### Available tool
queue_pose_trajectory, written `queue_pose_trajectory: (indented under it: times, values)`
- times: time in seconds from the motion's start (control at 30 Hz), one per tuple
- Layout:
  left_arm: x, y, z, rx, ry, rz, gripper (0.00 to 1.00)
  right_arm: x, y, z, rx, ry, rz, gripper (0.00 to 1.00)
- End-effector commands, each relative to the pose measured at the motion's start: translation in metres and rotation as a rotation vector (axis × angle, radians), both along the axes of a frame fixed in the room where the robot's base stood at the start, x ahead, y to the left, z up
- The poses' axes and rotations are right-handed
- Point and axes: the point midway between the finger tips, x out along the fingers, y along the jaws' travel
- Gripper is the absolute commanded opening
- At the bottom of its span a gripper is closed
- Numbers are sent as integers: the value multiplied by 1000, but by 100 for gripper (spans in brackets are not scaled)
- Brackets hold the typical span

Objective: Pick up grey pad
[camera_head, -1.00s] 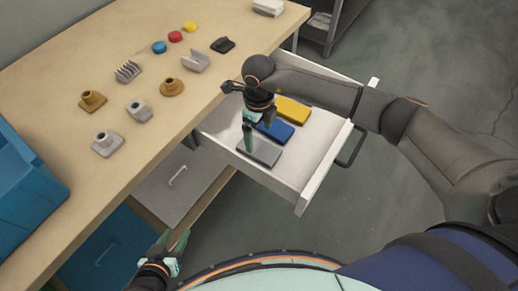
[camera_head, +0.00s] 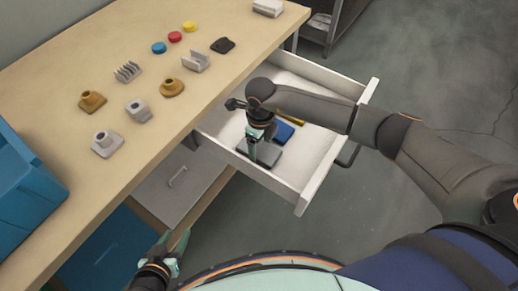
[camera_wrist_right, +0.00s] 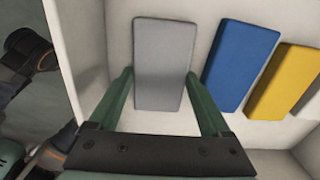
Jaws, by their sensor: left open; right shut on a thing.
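The grey pad (camera_head: 268,156) lies in the open drawer (camera_head: 307,184), near its front left end. In the right wrist view the grey pad (camera_wrist_right: 163,62) lies between the two green fingers of my right gripper (camera_wrist_right: 163,80), one finger at each long side. My right gripper (camera_head: 256,155) is down at the pad and shut on it. The pad seems to rest on the drawer floor; I cannot tell of any lift. My left gripper (camera_head: 173,250) is open and empty, low at the front, away from the drawer.
A blue pad (camera_head: 285,132) and a yellow pad (camera_head: 291,117) lie beside the grey one, partly hidden by my right arm. The drawer walls stand close around. The wooden bench (camera_head: 75,150) holds several small parts and a blue bin (camera_head: 25,190) at left.

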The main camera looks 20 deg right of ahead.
Motion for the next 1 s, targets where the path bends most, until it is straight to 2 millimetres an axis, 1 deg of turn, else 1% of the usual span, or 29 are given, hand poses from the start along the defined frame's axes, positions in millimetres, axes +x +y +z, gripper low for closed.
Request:
queue_pose_trajectory:
  times: [0.03, 0.27, 0.47, 0.57, 0.67, 0.9, 1.0]
  values:
    - [0, 0, 0, 0, 0, 0, 50, 0, 0, 0, 0, 0, 0, 56]
    - [0, 0, 0, 1, 0, -1, 50, 0, 0, 0, 0, 0, 0, 30]
    - [0, 0, 0, 1, 0, -1, 50, 0, 0, 1, 0, 0, 0, 29]
    - [0, 0, 1, 1, 0, -1, 50, 1, 0, 6, 1, -2, 0, 29]
    - [0, 0, 3, 1, -2, 0, 50, 1, 0, 21, 1, -4, 0, 29]
    - [0, 3, 5, 4, -2, 4, 50, 1, 0, 70, 1, -4, 0, 29]
    - [-1, 4, 4, 7, 2, 6, 50, 1, 0, 85, 0, -4, 1, 29]
